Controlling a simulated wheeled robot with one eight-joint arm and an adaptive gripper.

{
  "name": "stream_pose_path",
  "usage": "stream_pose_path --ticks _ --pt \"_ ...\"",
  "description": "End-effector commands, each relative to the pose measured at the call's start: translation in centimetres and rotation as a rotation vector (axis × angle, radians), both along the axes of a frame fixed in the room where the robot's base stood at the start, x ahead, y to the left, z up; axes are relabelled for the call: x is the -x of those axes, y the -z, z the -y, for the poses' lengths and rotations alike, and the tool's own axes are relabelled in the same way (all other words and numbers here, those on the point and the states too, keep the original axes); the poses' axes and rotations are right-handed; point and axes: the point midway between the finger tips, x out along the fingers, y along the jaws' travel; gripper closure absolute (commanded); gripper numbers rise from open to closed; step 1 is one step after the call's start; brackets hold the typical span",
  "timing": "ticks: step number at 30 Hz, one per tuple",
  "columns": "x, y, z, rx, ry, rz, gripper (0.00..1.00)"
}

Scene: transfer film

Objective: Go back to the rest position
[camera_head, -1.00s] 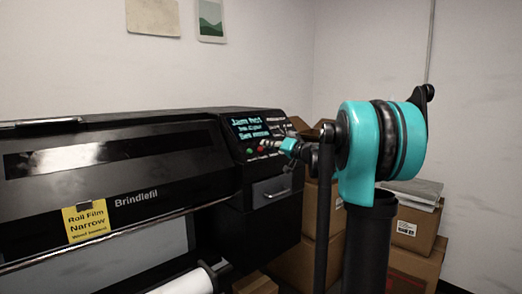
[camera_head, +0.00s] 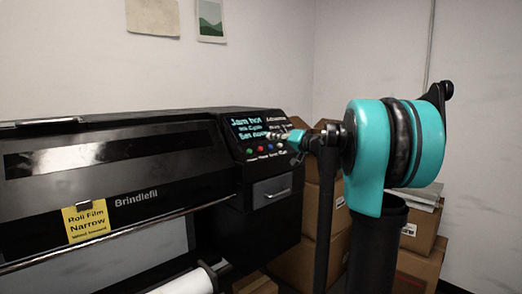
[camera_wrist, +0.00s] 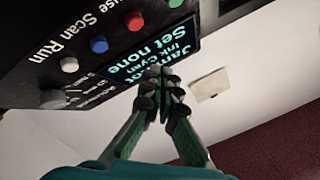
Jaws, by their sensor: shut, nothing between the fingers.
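My gripper (camera_head: 276,137) is shut and empty in front of the printer's control panel, near the right side of the lit screen in the head view. In the wrist view my gripper (camera_wrist: 163,80) has its fingertips together, overlapping the lower edge of the screen (camera_wrist: 150,55). The screen shows cyan text. The printer (camera_head: 110,165) is black, with the name Brindlefil on its front. Coloured buttons sit below the screen; a red button (camera_wrist: 134,21) and a blue button (camera_wrist: 99,44) show in the wrist view. I cannot tell whether the fingers touch the panel.
Several cardboard boxes (camera_head: 295,262) are stacked behind and right of my arm. A yellow label (camera_head: 86,220) is on the printer front. A white roll (camera_head: 190,281) lies below it.

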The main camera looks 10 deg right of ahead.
Motion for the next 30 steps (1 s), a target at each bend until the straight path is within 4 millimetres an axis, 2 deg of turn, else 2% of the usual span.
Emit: stream_pose_path --ticks 7,11,14,18,21,26,30 --pt "0.1 0.2 -0.1 0.002 -0.002 -0.003 1.0" --pt "1.6 2.5 -1.4 0.041 -0.023 -0.044 1.0" --pt "4.3 6.5 -3.4 0.112 -0.057 -0.12 1.0" --pt "9.8 14.2 -5.8 0.246 -0.096 -0.264 1.0" --pt "14.0 19.6 -6.6 0.346 -0.108 -0.369 1.0" --pt "21.2 28.1 -6.3 0.517 -0.091 -0.533 1.0" --pt "27.9 34.9 -4.4 0.674 -0.038 -0.667 1.0"
